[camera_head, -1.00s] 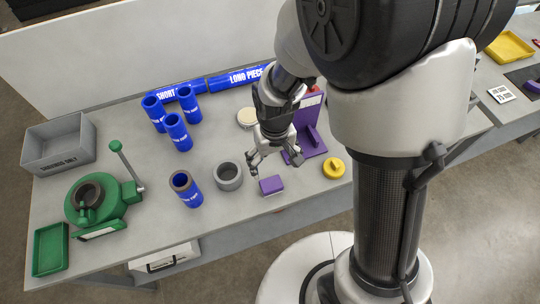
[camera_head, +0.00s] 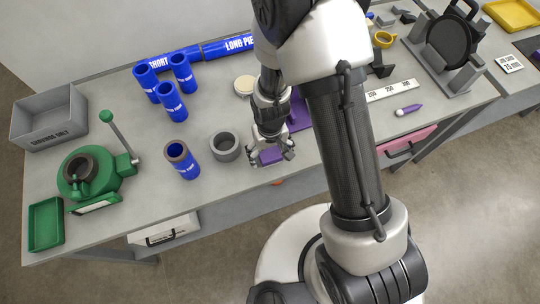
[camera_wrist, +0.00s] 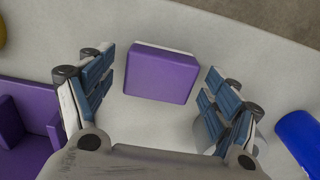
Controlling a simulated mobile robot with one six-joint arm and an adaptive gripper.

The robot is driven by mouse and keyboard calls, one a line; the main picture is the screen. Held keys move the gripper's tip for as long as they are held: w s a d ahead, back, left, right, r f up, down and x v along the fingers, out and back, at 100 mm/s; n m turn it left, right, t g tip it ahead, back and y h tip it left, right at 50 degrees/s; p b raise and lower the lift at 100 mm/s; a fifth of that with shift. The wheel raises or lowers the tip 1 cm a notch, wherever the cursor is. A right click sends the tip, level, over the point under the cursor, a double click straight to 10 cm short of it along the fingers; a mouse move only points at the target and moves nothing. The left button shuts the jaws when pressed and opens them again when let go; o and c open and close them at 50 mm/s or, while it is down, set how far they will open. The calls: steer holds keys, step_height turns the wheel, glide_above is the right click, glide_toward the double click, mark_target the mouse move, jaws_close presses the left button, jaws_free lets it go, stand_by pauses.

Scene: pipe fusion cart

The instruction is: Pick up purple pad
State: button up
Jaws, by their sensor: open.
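The purple pad (camera_head: 271,156) is a small block with a pale underside, lying on the grey table near its front edge. My gripper (camera_head: 271,157) is low over it, pointing down, and partly hides it in the head view. In the wrist view the purple pad (camera_wrist: 161,74) sits between and slightly beyond the two blue-padded fingers of my gripper (camera_wrist: 160,88). The fingers are wide apart, with a gap on both sides of the pad. Nothing is held.
A grey ring (camera_head: 224,146) and a blue pipe piece (camera_head: 183,160) stand left of the pad. A purple stand (camera_head: 299,112) is behind my gripper, partly hidden by my arm. Blue pipes (camera_head: 172,100) stand farther back. A green clamp device (camera_head: 92,172) is at the left.

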mark_target(270, 153)
steer(key=shift+f, duration=0.25)
steer(key=shift+c, duration=0.4)
steer(key=c, duration=1.1)
steer(key=shift+o, duration=0.2)
steer(key=shift+r, duration=0.1)
step_height(270, 153, up, 20)
steer(key=p, duration=0.4)
